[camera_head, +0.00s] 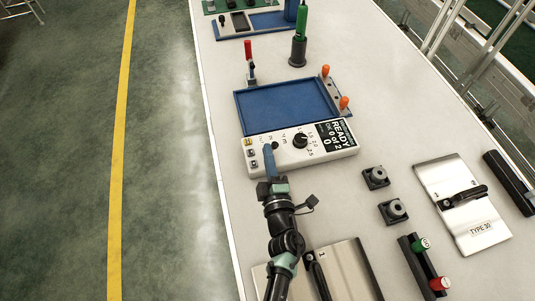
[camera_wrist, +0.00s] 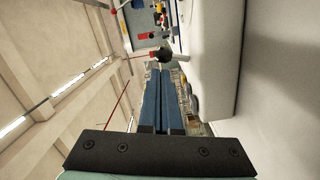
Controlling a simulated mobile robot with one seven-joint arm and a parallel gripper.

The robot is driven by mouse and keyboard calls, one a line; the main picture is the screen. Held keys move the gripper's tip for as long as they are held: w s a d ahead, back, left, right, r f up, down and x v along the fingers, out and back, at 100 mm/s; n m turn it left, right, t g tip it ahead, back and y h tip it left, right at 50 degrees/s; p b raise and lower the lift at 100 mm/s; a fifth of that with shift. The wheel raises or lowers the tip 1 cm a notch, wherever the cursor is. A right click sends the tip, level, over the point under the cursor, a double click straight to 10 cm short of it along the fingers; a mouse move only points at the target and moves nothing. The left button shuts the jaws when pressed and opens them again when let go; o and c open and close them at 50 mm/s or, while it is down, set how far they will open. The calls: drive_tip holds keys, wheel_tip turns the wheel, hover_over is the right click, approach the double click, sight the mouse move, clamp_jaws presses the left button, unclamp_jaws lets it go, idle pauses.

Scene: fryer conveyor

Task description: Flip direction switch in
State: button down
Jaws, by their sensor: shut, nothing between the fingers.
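The white control box (camera_head: 320,158) with a READY display stands on the table in the head view. A small black switch knob (camera_head: 275,145) is at its left part, beside my fingertips; I take it for the direction switch. My gripper (camera_head: 267,147) has blue fingers, shut and empty, at the top of the box just left of the knob. In the wrist view the shut fingers (camera_wrist: 160,72) reach toward a dark knob (camera_wrist: 162,54) just beyond the tips. Whether they touch it, I cannot tell. The switch's base and position are hard to make out.
A round black dial (camera_head: 299,140) sits right of the knob, and small buttons (camera_head: 250,153) sit left of my fingers. A blue tray (camera_head: 285,107) lies behind the box. Black blocks (camera_head: 376,177) and a metal plate (camera_head: 465,205) lie to the right.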

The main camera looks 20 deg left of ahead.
drive_tip(key=v, duration=1.3)
drive_tip(key=w+d+r+m+t+h, duration=0.35)
drive_tip(key=w+r, duration=0.55)
drive_tip(key=r, duration=0.5)
drive_tip(key=w+d+r+m+t+h, duration=0.1)
drive_tip(key=d+r+m+t+h, duration=0.15)
drive_tip(key=r, duration=0.65)
drive_tip(key=w+d+r+m+t+h, duration=0.15)
drive_tip(key=r+m, duration=0.25)
drive_tip(key=r, duration=0.4)
drive_tip(key=w+d+r+m+t+h, duration=0.1)
drive_tip(key=d+r+m+t+h, duration=0.15)
drive_tip(key=r, duration=0.65)
drive_tip(key=s+a+r+m, duration=0.1)
drive_tip(key=s+r, duration=0.3)
drive_tip(key=r, duration=0.4)
drive_tip(key=s+r+m+t+y, duration=0.1)
drive_tip(key=s+r+m, duration=0.3)
drive_tip(key=r, duration=0.4)
drive_tip(key=s+a+r+m, duration=0.1)
drive_tip(key=s+r+m, duration=0.2)
drive_tip(key=s+r, duration=0.2)
wheel_tip(320, 180, up, 3)
drive_tip(key=shift+a+r+t, duration=0.1)
drive_tip(key=shift+a+t, duration=0.25)
drive_tip(key=shift+t, duration=0.05)
